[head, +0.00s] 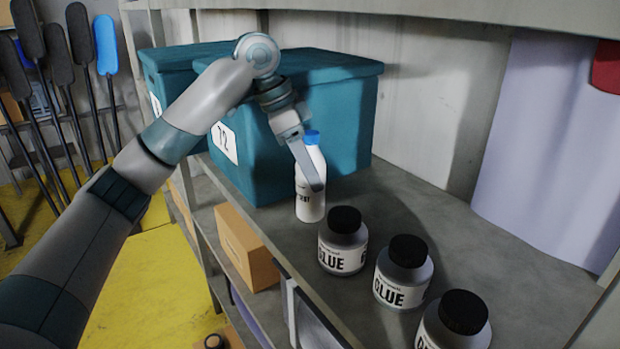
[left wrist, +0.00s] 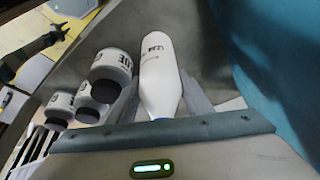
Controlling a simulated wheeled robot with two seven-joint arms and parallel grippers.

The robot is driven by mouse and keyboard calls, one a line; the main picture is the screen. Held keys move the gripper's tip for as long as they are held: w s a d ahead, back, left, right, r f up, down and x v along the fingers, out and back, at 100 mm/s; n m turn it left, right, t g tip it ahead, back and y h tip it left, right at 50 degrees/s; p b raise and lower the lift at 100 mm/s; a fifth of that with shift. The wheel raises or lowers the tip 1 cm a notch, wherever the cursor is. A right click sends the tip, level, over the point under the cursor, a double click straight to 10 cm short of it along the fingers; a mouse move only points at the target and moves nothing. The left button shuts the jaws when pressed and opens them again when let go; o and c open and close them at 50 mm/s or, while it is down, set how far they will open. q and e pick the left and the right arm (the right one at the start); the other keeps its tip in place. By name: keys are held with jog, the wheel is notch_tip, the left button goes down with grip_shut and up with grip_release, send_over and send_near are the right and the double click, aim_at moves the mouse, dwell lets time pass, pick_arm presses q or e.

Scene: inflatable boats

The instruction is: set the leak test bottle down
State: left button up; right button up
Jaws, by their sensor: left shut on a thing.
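The leak test bottle (head: 309,208) is white with a blue cap and dark print. In the head view it is upright at the shelf's front edge, in front of the teal bins. My left gripper (head: 318,186) is shut on its body, with one finger across the near side. In the left wrist view the bottle (left wrist: 160,72) lies between the two fingers, its capped end toward the palm. I cannot tell whether its base touches the shelf.
Several dark-lidded glue jars (head: 343,242) stand on the grey shelf (head: 440,215) to the right of the bottle. Two teal bins (head: 345,115) stand behind it. A cardboard box (head: 246,247) is on the level below. The shelf behind the jars is bare.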

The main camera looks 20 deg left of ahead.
pick_arm(q)
notch_tip(320, 180, down, 2)
jog(key=shift+f+p, duration=0.1)
jog(key=shift+p, duration=0.75)
jog(key=shift+a+f, duration=0.1)
jog(key=shift+f, duration=0.2)
jog(key=o, duration=1.4)
jog(key=shift+f, duration=0.15)
